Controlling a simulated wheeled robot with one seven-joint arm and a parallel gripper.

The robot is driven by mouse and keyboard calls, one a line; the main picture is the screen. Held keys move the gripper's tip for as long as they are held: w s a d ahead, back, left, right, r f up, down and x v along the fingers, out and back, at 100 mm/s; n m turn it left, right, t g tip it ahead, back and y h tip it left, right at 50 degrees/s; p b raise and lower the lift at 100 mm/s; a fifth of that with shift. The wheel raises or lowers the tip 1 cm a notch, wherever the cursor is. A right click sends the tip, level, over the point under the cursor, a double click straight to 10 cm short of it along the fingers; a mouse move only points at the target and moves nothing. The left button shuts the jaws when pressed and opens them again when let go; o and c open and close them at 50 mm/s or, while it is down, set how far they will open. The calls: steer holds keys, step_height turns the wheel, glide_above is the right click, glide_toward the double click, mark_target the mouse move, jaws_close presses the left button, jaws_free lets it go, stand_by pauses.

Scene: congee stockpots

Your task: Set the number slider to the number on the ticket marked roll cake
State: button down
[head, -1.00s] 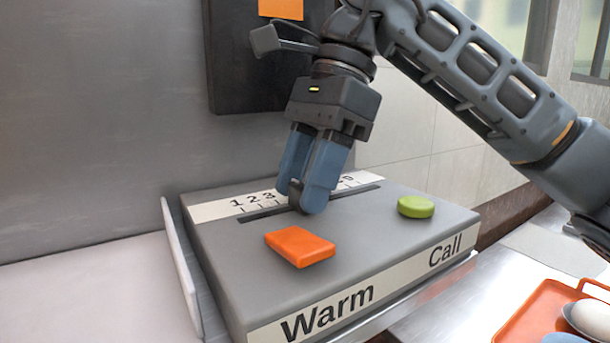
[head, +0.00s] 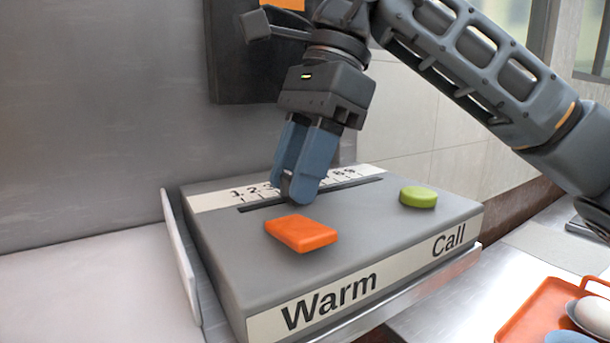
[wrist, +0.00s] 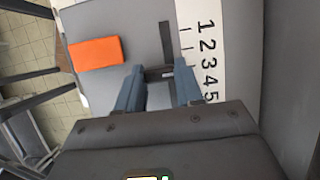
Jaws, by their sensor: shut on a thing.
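The number slider is a slot (head: 345,186) in the top of a grey box (head: 225,245), beside a white strip of numbers (head: 215,201). My gripper (head: 297,195) points down at the slot and is shut on the slider's knob, which the fingers mostly hide. In the wrist view my gripper (wrist: 160,90) straddles the slot (wrist: 166,40), and numbers 1 to 5 show on the strip (wrist: 208,55). The fingers cover the middle numbers in the head view. The exact setting cannot be read. No ticket marked roll cake is readable.
An orange Warm button (head: 300,234) and a green Call button (head: 418,196) stand on the box near the slot. An orange paper (head: 285,4) on a dark board (head: 240,60) is cut off at the top. An orange tray (head: 535,310) with an egg is at lower right.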

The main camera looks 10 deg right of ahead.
mark_target(321, 198)
steer(key=c, duration=0.7)
jaws_free()
steer(key=shift+b+v, duration=0.4)
steer(key=shift+v, duration=3.5)
steer(key=shift+s, duration=0.1)
